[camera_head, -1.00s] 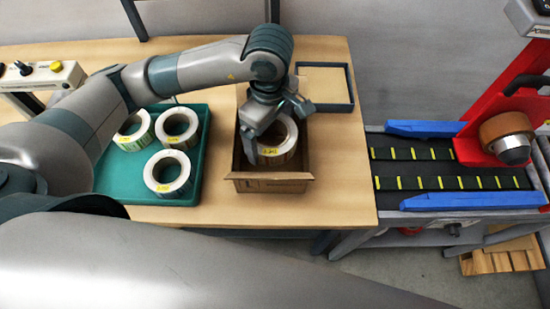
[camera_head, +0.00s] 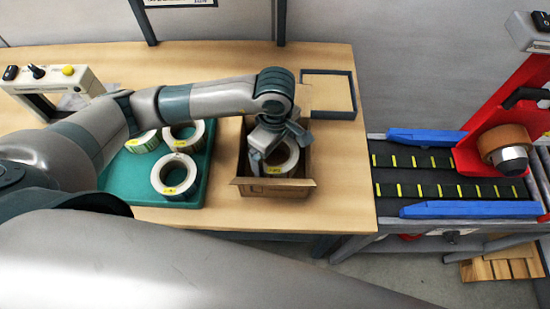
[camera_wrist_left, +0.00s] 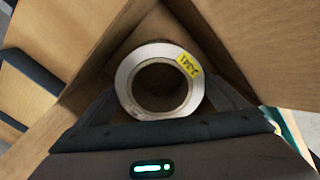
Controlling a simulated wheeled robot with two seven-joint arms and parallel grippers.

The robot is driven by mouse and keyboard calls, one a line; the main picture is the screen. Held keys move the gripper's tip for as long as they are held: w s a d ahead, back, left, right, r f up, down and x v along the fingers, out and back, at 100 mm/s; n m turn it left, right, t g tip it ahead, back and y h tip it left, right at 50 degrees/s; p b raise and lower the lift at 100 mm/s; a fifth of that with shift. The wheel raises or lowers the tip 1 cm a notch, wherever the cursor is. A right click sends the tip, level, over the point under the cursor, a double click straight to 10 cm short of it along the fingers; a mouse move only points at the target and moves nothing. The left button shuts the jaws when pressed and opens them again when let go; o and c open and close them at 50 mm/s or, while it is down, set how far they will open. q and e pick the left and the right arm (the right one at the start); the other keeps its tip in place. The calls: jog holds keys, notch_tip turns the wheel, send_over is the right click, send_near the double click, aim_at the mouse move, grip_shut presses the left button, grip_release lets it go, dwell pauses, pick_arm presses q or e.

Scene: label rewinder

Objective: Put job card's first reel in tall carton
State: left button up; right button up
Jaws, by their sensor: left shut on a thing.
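A white reel (camera_head: 283,160) with a brown core and a yellow label is inside the open brown carton (camera_head: 273,188). In the left wrist view the reel (camera_wrist_left: 130,92) lies between my two fingers, its label reading roughly J-341, with the carton walls (camera_wrist_left: 105,45) around it. My left gripper (camera_head: 275,150) reaches down into the carton from above and is shut on this reel. I cannot tell whether the reel touches the carton floor. My right gripper is not in view.
A teal tray (camera_head: 140,188) left of the carton holds three more labelled reels (camera_head: 174,176), one partly behind my arm. A shallow dark-edged tray (camera_head: 328,90) lies behind the carton. A conveyor (camera_head: 425,175) with blue rails and a red machine (camera_head: 480,110) stand at right.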

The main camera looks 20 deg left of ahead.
pick_arm(q)
jog(key=shift+f+p, duration=0.75)
jog(key=shift+f, duration=1.1)
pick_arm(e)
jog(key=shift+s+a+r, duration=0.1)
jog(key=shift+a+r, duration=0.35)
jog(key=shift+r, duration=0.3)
pick_arm(q)
jog(key=shift+f, duration=0.1)
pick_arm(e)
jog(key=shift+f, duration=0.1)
pick_arm(q)
jog(key=shift+f, duration=0.1)
jog(key=o, duration=1)
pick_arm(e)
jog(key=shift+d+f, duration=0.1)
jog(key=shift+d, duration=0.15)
